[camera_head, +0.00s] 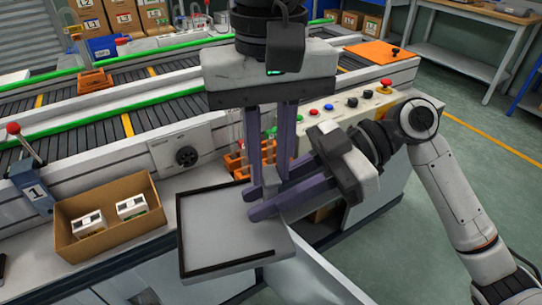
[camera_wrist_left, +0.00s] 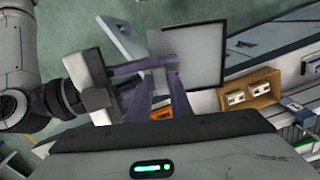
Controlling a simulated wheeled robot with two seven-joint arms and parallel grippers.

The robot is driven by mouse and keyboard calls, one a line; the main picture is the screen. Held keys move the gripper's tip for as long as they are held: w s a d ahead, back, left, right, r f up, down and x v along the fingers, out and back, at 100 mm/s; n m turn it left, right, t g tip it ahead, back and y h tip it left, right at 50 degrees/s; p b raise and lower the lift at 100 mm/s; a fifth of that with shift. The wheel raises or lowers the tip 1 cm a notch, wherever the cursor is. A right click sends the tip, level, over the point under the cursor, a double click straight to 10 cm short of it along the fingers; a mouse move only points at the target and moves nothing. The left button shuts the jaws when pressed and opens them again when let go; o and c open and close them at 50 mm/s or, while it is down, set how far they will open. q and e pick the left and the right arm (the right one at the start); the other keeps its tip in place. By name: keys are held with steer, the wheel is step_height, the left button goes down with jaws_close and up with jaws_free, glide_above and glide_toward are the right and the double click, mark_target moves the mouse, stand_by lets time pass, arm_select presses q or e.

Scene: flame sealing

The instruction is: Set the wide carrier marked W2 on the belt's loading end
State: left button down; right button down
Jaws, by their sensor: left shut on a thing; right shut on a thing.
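My left gripper (camera_head: 270,188) points down over the white tray, its purple fingers closed on a small pale grey piece (camera_head: 270,177) that I cannot identify. My right gripper (camera_head: 255,201) reaches in from the right with its fingertips at the same place, apparently shut on the same piece. In the left wrist view the piece (camera_wrist_left: 160,82) is mostly hidden between both sets of fingers. Orange carriers with upright clear tubes (camera_head: 236,162) stand behind the fingers, partly hidden. Another orange carrier (camera_head: 96,82) sits on the far belt (camera_head: 140,77). I cannot read a W2 mark.
The black-rimmed white tray (camera_head: 215,225) below the grippers looks empty. A cardboard box (camera_head: 110,240) with two small white items stands at its left. A nearer belt (camera_head: 110,131) with green rails runs behind. A control panel with buttons (camera_head: 340,104) lies right of my left gripper.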

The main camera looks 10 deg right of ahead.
steer(key=c, duration=1.7)
jaws_free()
steer(key=shift+s+a+r, duration=0.1)
steer(key=shift+a, duration=0.05)
steer(key=shift+o, duration=1.1)
